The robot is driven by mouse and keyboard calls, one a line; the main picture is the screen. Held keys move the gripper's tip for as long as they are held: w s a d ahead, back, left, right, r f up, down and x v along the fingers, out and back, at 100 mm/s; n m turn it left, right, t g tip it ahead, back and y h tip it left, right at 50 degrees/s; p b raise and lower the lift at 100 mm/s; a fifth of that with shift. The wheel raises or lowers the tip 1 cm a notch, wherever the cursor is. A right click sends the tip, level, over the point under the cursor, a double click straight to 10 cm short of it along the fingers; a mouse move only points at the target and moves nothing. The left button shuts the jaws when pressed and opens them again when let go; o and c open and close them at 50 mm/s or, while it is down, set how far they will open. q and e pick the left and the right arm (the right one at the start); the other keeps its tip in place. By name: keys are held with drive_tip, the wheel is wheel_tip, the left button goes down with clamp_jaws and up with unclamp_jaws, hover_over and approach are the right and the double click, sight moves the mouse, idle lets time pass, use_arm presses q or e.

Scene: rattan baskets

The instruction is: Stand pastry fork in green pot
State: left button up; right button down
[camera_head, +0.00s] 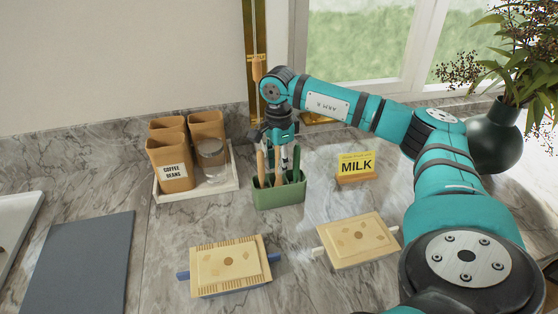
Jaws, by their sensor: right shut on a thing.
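The green pot (279,197) stands on the marble counter, near the middle of the view. Several upright utensils show in it, among them one with a wooden handle (261,163) and a dark green one (297,163). My right gripper (278,155) points down right above the pot, shut on a thin thing that I take to be the pastry fork. The fork is small and mostly hidden by the fingers and the other utensils. I cannot tell whether its lower end touches the pot. My left gripper is not in view.
A white tray (158,194) with tan canisters (172,176) and a glass (211,155) stands left of the pot. A MILK sign (356,167) stands to the right. A dark vase (496,143) stands far right.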

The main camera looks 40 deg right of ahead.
idle(0.3)
drive_tip(key=c, duration=1.2)
unclamp_jaws()
drive_tip(key=shift+o, duration=0.2)
wheel_tip(320, 180, up, 12)
